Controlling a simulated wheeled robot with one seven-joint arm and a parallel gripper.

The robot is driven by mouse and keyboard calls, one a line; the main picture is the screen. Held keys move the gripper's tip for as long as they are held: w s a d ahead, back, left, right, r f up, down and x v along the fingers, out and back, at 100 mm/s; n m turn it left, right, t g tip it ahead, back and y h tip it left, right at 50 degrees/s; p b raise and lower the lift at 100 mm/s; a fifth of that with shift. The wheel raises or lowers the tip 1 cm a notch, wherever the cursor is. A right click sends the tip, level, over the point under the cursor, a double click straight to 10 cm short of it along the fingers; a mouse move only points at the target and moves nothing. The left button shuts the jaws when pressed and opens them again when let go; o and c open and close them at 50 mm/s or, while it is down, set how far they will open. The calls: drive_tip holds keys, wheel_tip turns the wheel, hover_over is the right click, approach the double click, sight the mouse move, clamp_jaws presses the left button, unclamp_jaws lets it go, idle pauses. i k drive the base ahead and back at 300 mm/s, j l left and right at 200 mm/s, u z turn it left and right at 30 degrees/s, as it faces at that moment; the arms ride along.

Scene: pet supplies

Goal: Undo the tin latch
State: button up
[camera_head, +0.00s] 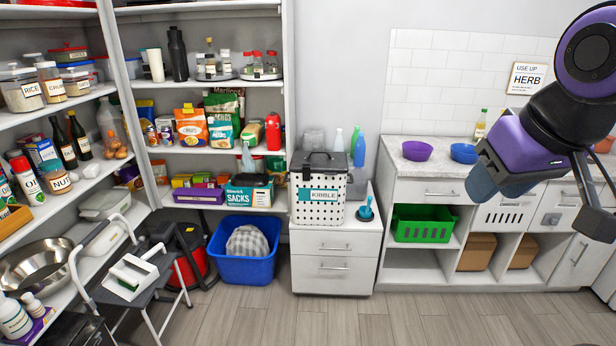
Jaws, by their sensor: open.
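The kibble tin (318,208) is a white box with dark dots and a teal "KIBBLE" label, upright on the small white drawer cabinet. Its dark lid (322,161) lies on top with a raised handle. A small dark latch (307,173) seems to sit at the front rim; whether it is fastened is too small to tell. My purple and black arm hangs at the upper right. What looks like my gripper (596,224) is a dark part near the right edge, partly cut off, open and well away from the tin. I see nothing held.
A blue tub (247,262) with a checked cloth stands on the floor left of the cabinet (331,276). A folding step stool (130,276) and full shelves fill the left. Floor in front is clear.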

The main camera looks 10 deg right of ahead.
sight(306, 167)
drive_tip(key=i+l, duration=0.1)
drive_tip(key=i, duration=0.7)
drive_tip(key=i+l+u, duration=0.1)
drive_tip(key=i, duration=0.65)
drive_tip(key=i+l, duration=0.15)
drive_tip(key=i, duration=0.65)
